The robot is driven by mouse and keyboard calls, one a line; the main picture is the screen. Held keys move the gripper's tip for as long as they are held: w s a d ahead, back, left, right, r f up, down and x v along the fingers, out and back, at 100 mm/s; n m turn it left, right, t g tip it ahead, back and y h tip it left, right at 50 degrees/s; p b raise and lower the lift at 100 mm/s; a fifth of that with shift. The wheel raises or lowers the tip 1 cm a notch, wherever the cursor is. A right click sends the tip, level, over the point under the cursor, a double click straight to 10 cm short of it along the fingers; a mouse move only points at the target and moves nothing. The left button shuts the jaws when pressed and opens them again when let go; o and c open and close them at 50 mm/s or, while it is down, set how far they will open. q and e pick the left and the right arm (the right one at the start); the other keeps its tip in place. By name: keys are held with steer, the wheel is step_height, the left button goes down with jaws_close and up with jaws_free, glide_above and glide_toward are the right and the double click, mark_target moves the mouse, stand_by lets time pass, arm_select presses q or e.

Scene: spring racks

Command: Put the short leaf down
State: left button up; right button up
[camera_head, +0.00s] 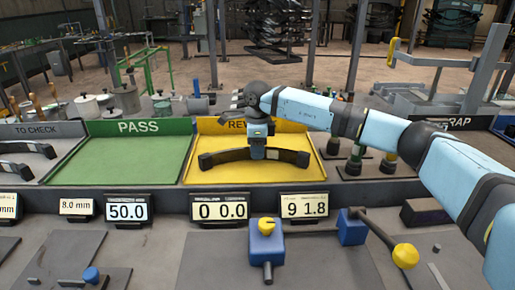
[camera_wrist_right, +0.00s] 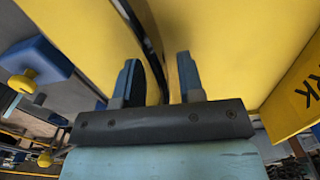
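The short leaf is a dark, curved bar (camera_head: 289,156) in the yellow REWORK tray (camera_head: 258,174), near its middle, and it appears to rest on the tray floor. My right gripper (camera_head: 257,150) is above the leaf's middle, pointing down. In the right wrist view, the leaf (camera_wrist_right: 147,38) runs as a thin dark strip between the two fingers of my right gripper (camera_wrist_right: 162,80). The fingers stand apart, and yellow shows between the strip and the right finger. The leaf's middle is hidden behind the gripper in the head view. My left gripper is not in view.
The empty green PASS tray (camera_head: 125,158) is to the left, and the TO CHECK tray (camera_head: 45,150) with dark leaves is further left. Number displays (camera_head: 219,208) line the bench in front. A blue block with a yellow knob (camera_head: 266,240) stands nearer. Dark cylinders (camera_head: 354,160) stand right of the yellow tray.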

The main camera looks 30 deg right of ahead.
step_height(320, 180, up, 12)
steer(key=shift+r+p, duration=0.15)
steer(key=shift+p, duration=0.3)
stand_by(0.7)
